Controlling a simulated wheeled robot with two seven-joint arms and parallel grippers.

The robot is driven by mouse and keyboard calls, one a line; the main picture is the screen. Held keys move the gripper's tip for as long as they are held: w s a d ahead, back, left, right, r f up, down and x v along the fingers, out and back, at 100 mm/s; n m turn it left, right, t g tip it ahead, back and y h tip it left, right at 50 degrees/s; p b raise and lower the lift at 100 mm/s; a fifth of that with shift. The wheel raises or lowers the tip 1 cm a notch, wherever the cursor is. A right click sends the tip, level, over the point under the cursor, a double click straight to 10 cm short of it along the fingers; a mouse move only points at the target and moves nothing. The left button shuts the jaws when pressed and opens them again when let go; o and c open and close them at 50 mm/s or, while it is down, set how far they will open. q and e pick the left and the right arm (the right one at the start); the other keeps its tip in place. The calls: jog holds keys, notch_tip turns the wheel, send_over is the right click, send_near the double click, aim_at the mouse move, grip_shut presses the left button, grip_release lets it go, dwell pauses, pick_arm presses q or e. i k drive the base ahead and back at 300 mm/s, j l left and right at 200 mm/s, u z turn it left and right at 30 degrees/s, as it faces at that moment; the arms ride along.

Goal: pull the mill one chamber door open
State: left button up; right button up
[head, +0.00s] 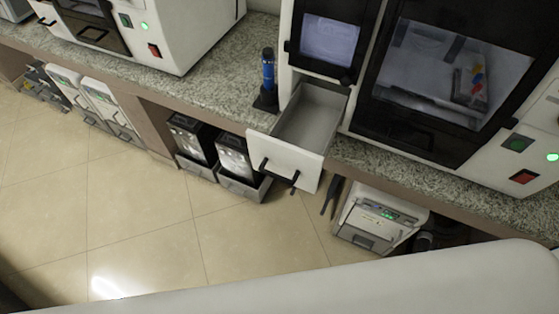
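A large white milling machine (538,165) stands on the counter at the right. Its chamber door (385,125) has a black frame and a big window, and it looks shut. Small red, yellow and blue items show dimly through the glass. Left of the door is a screen (328,40) in a black surround. Below the screen an empty grey drawer (306,118) is pulled out, with a black handle on its white front. A second white machine (190,30) stands at the upper left. I cannot tell which machine is mill one. Neither gripper shows.
A blue cylinder (268,68) stands in a black holder on the speckled counter (222,85). Black-and-white units (235,155) sit in low trays under the counter. A white device (375,220) stands below at right. The tiled floor (150,215) is clear.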

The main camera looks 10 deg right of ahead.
aim_at(529, 28)
jog(key=z, duration=1.35)
